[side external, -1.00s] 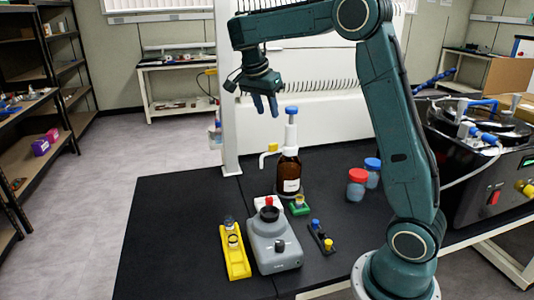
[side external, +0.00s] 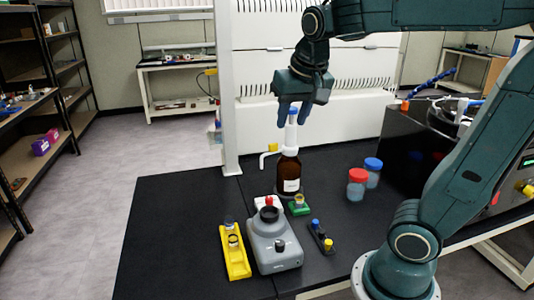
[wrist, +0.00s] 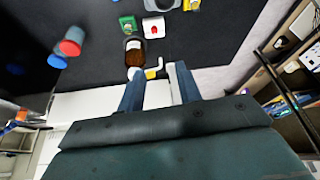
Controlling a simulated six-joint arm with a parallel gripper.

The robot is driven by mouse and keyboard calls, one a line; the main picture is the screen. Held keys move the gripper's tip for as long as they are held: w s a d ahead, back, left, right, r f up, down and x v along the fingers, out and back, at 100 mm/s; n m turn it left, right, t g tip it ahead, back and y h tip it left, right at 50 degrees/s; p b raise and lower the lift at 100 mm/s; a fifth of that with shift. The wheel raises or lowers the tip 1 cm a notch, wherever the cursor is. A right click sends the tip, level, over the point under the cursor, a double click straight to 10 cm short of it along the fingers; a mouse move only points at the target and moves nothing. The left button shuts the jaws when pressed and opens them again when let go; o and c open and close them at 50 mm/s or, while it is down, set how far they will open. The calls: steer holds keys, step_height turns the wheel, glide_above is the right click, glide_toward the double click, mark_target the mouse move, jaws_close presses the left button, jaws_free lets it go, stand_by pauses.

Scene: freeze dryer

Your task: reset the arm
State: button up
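My gripper (side external: 291,113) hangs above the back of the black table (side external: 160,235), near the blue-topped dispenser of the brown bottle (side external: 289,177) in the side view. From this angle I cannot tell whether it is in front of or behind the bottle top. In the wrist view, the two blue fingers of my gripper (wrist: 158,92) stand apart with nothing held between them. The brown bottle (wrist: 134,52) shows just past the fingertips, with its white spout to the right.
The grey mixer (side external: 275,245), a yellow rack (side external: 235,255), a small dark rack (side external: 321,238) and a green holder (side external: 299,207) stand at the table's front. Red-capped (side external: 357,185) and blue-capped (side external: 373,172) jars stand right of the bottle. The table's left part is clear.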

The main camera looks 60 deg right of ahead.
steer(key=s+a+f+n+t+y, duration=0.2)
steer(key=s+a+f+n, duration=0.3)
steer(key=s, duration=0.5)
steer(key=a+n, duration=0.2)
steer(key=a, duration=0.1)
steer(key=shift+n+y, duration=0.3)
stand_by(0.3)
